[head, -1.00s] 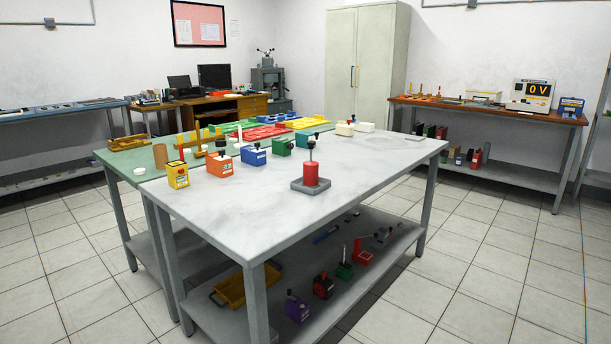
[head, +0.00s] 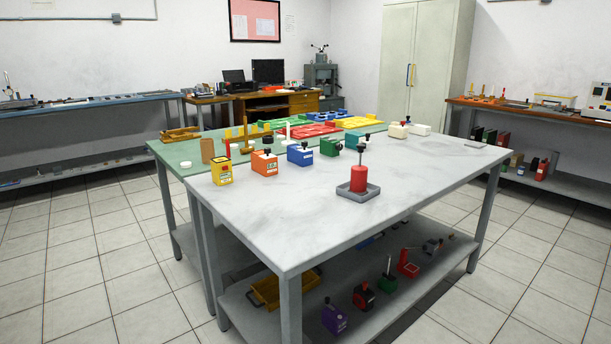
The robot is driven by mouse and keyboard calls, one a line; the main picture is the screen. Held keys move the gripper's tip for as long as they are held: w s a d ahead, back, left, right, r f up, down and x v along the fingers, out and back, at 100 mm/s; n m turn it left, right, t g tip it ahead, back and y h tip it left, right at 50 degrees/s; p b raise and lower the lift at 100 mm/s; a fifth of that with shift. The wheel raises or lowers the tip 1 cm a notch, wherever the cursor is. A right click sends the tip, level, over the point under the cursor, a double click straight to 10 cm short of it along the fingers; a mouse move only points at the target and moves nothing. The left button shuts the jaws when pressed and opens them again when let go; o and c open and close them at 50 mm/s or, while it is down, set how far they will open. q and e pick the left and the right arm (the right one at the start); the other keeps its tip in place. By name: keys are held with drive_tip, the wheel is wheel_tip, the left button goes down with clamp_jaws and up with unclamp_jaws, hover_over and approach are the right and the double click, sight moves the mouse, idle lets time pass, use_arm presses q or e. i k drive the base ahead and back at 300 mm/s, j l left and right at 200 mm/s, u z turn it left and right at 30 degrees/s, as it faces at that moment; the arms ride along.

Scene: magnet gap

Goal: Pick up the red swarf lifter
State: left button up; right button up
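The red swarf lifter (head: 359,179) is a red cylinder with a dark rod and a dark knob rising from its top. It stands upright in a shallow grey square tray (head: 358,194) near the right front part of the white-grey table top. Neither of my grippers shows in the head view, and nothing touches the lifter.
The marble-like table (head: 300,232) has a row of coloured blocks along its back left, including a yellow one (head: 222,171) and an orange one (head: 264,162). A green-topped table (head: 172,154) adjoins behind. The lower shelf (head: 408,290) holds several items. Tiled floor is clear around.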

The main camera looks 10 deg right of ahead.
sight(359, 174)
drive_tip(key=i+l+u, duration=0.15)
drive_tip(key=l+u, duration=0.2)
drive_tip(key=l, duration=0.15)
drive_tip(key=l+u, duration=0.3)
drive_tip(key=l, duration=0.25)
drive_tip(key=l+u, duration=0.3)
drive_tip(key=l, duration=0.85)
drive_tip(key=l+u, duration=0.1)
drive_tip(key=l, duration=1.05)
